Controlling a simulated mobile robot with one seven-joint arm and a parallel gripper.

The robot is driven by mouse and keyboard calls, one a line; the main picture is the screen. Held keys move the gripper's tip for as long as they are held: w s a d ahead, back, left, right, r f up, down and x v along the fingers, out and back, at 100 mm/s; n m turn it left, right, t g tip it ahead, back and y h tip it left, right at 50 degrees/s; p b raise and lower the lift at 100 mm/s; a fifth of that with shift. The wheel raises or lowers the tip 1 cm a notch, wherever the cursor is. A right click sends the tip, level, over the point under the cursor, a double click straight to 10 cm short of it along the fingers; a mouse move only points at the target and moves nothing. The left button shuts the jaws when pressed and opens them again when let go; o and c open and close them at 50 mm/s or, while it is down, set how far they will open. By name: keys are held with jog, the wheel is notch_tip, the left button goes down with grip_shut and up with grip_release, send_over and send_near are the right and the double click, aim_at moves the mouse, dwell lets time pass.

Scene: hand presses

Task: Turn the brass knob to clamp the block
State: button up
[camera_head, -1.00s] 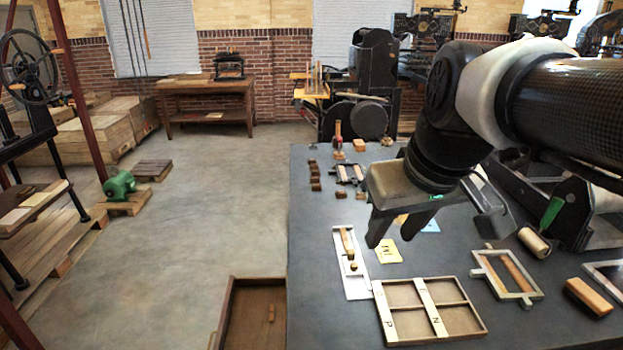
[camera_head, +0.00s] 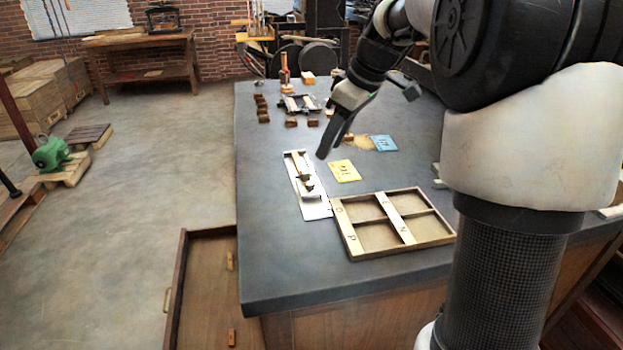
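A narrow pale metal tray (camera_head: 316,208) lies flat on the dark table, left of its middle. A wooden strip (camera_head: 299,163) lies in its far part. A small brass-coloured knob (camera_head: 306,188) shows in its nearer part; the fine detail is too small to tell whether the strip is held tight. My gripper (camera_head: 335,150) is above the table, just right of the far part of the tray, pointing down. Its fingertips look apart, with nothing visible between them. It does not appear to touch the knob.
A divided wooden letter case (camera_head: 347,236) lies at the front. A yellow card (camera_head: 345,171) and a blue card (camera_head: 384,143) lie right of the tray. A metal frame (camera_head: 300,104) and several small brown blocks (camera_head: 262,108) are farther back. An open drawer (camera_head: 204,290) juts out left.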

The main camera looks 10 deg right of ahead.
aim_at(310, 183)
jog(key=b+x, duration=0.2)
jog(key=x, duration=0.9)
jog(key=shift+w+a+f, duration=0.15)
jog(key=shift+f, duration=0.15)
jog(key=shift+c, duration=0.4)
grip_shut()
